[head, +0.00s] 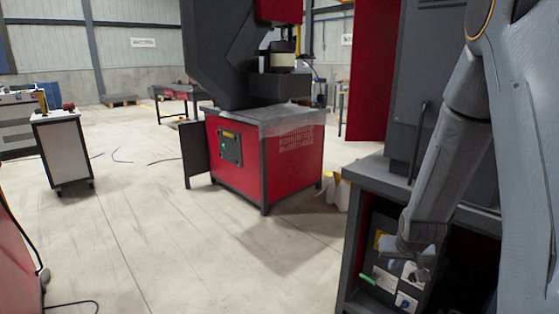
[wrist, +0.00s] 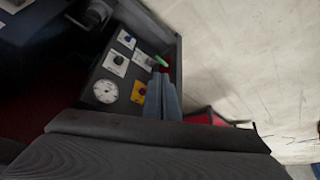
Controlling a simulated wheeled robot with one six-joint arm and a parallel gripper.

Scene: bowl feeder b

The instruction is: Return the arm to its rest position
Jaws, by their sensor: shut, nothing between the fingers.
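My arm hangs down at the right side of the head view, its grey links running from the upper right to the wrist. My gripper (head: 424,274) is at its lower end, small in this view, in front of a dark control panel (head: 380,268). In the wrist view my gripper's blue-grey fingers (wrist: 163,98) are together, with nothing seen between them. Beyond them the panel (wrist: 100,72) shows a white dial, knobs, a yellow-and-red button and a green part. I cannot tell the exact gap between fingers and panel.
The panel belongs to a dark cabinet (head: 372,172) close to my arm. A red machine base (head: 292,160) stands mid-floor, and a white cart (head: 64,152) is at the left. The concrete floor (head: 150,215) between them is mostly open, with cables (head: 70,303) at lower left.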

